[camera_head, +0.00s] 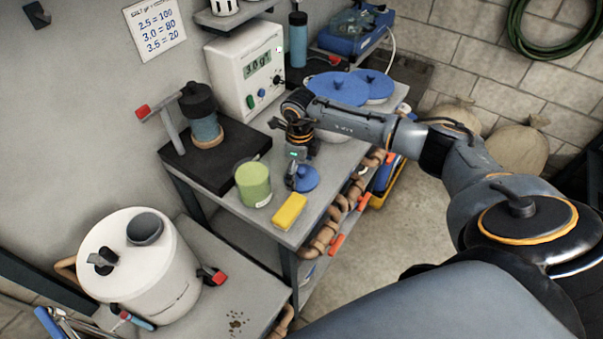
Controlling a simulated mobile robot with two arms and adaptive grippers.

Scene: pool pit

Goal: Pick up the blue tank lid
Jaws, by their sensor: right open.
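Several blue round pieces show on the grey bench, and I cannot tell for sure which is the tank lid. A small blue lid (308,180) lies near the bench's front edge. Two larger blue lids sit farther back, one left (337,88) and one right (374,84), on round white containers. My right gripper (292,182) points down beside the small blue lid, at its left. It is open and appears empty; whether it touches the lid is unclear. My left gripper is out of view.
A yellow block (289,212) and a green jar (253,185) stand close to the gripper. A white meter (246,68) is behind, and copper pipes (322,238) run along the bench front. A white drum (140,270) stands at lower left.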

